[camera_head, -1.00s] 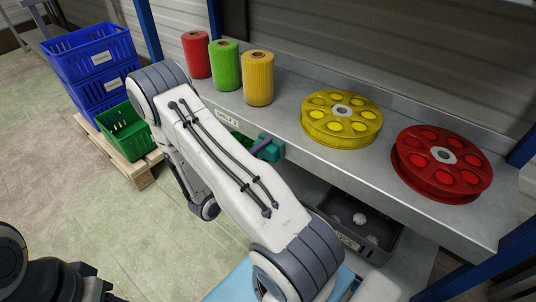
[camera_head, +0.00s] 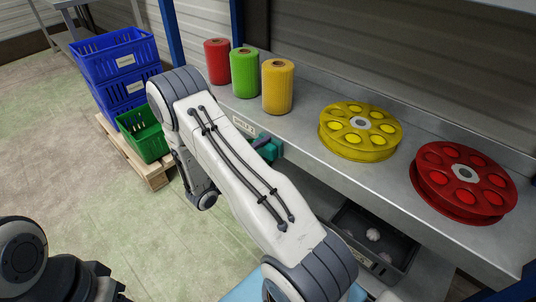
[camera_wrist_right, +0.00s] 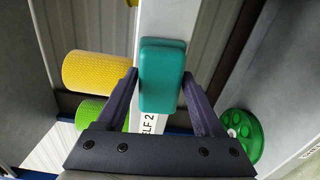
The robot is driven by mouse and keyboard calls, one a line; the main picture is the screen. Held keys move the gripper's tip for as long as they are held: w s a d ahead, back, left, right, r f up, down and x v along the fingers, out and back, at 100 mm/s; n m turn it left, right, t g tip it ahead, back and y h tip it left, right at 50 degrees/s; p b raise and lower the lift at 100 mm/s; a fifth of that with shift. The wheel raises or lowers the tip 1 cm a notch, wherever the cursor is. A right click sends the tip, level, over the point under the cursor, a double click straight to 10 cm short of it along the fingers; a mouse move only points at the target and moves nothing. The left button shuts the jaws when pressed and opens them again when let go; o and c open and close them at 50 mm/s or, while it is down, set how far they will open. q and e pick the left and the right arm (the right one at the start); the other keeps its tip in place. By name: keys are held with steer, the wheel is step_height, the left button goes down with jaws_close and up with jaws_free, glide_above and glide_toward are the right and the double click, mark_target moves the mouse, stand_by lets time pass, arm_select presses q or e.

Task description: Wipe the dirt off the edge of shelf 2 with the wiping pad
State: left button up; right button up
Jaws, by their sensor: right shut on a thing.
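The teal wiping pad (camera_head: 268,147) is held by my right gripper at the front edge of shelf 2 (camera_head: 305,131). In the right wrist view, the pad (camera_wrist_right: 162,75) sits between the two dark fingers of my right gripper (camera_wrist_right: 160,80), which is shut on it. The pad lies over the pale shelf edge (camera_wrist_right: 168,16), close to the shelf label (camera_wrist_right: 148,124); I cannot tell whether it touches. The label (camera_head: 243,127) also shows in the head view. I can make out no dirt; the pad and arm hide part of the edge. My left gripper is out of view.
Red (camera_head: 217,62), green (camera_head: 244,72) and yellow (camera_head: 277,86) spools stand on the shelf, with yellow (camera_head: 360,132) and red (camera_head: 462,183) reels to the right. A dark crate (camera_head: 345,220) sits below. Blue crates (camera_head: 112,55) and a green crate (camera_head: 144,133) stand left.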

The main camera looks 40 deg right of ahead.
steer(key=shift+w, duration=0.25)
steer(key=shift+a, duration=0.1)
steer(key=shift+s+a, duration=0.15)
steer(key=shift+a, duration=1.3)
steer(key=shift+s+a, duration=0.15)
steer(key=shift+a, duration=1.25)
steer(key=shift+s+a, duration=0.1)
steer(key=shift+a, duration=1.4)
